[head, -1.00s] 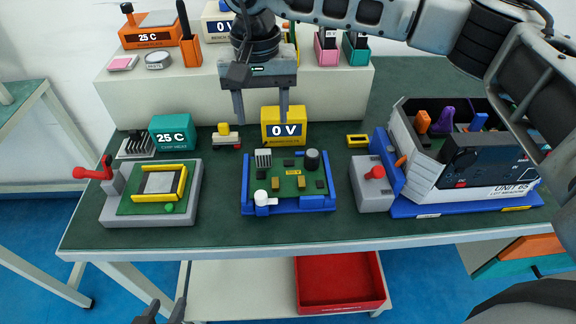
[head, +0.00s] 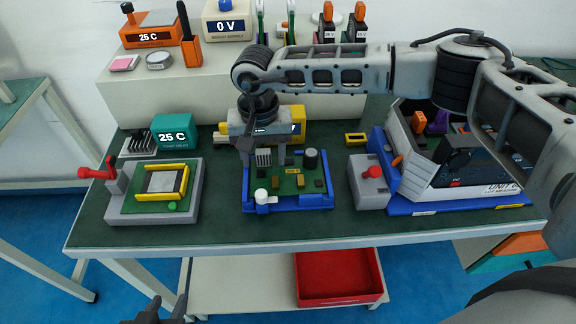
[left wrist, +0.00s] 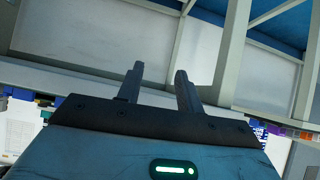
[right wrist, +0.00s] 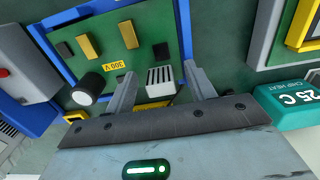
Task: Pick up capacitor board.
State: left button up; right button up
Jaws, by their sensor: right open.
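The capacitor board (head: 310,184) is a green circuit board in a blue tray (head: 290,204) at the middle of the bench. It carries a black round capacitor, a pale finned block and a 300 V label. It also shows in the right wrist view (right wrist: 104,44). My right gripper (head: 262,160) points down at the board's back left, open, with its fingers on either side of the finned block (right wrist: 160,82). I cannot tell whether they touch it. My left gripper (head: 166,308) is at the bottom edge, away from the bench; its fingers stand apart, empty, in the left wrist view (left wrist: 158,75).
A yellow meter (head: 296,128) stands behind the board, partly hidden by my right gripper. A clamp fixture (head: 190,205) is at left, near a teal 25 C box (head: 174,132). A white open unit (head: 460,185) stands at right. A red bin (head: 340,278) sits below.

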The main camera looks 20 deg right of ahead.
grip_shut()
